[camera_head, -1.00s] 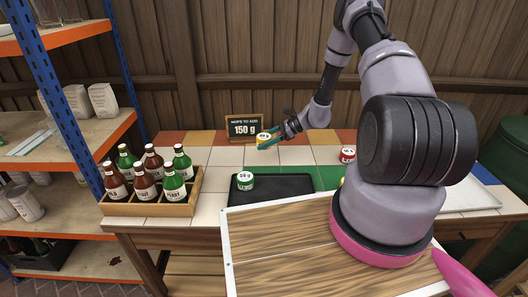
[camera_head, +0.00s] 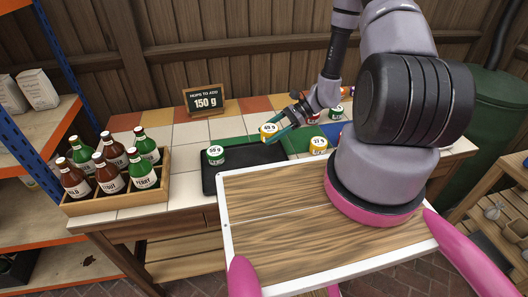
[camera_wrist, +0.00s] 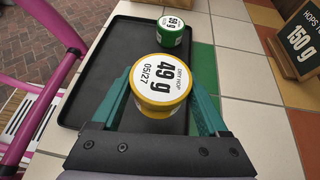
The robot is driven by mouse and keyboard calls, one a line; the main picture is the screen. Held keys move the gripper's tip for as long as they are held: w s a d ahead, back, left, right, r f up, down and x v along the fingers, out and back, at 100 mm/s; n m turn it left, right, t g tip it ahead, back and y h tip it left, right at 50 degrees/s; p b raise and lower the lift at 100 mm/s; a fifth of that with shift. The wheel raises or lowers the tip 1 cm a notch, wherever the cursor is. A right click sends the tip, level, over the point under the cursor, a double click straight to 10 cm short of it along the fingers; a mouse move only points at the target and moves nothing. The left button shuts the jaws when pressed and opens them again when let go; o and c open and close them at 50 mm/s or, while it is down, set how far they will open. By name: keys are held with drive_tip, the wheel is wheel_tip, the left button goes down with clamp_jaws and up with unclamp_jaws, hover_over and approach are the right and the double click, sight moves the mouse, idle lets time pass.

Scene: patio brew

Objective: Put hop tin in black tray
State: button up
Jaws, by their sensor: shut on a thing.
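My gripper (camera_head: 283,132) is shut on a yellow hop tin (camera_head: 268,130) with a white lid, which reads 49 g in the wrist view (camera_wrist: 159,84). It holds the tin over the near-gripper end of the black tray (camera_wrist: 121,62); the exact height above it is hard to tell. In the head view the black tray (camera_head: 235,162) lies on the tiled table. A green hop tin (camera_head: 215,155), with a lid that seems to read 56 g, stands in the tray's far end in the wrist view (camera_wrist: 170,31). Another yellow tin (camera_head: 318,145) stands right of the tray on a green area.
A wooden crate of bottles (camera_head: 117,188) stands left of the tray. A chalkboard sign (camera_head: 204,101) reading 150 g stands at the back. A wooden board (camera_head: 270,200) with a white rim lies in front.

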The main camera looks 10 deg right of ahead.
sight(269, 152)
drive_tip(key=shift+f, duration=3.05)
drive_tip(key=shift+f, duration=0.1)
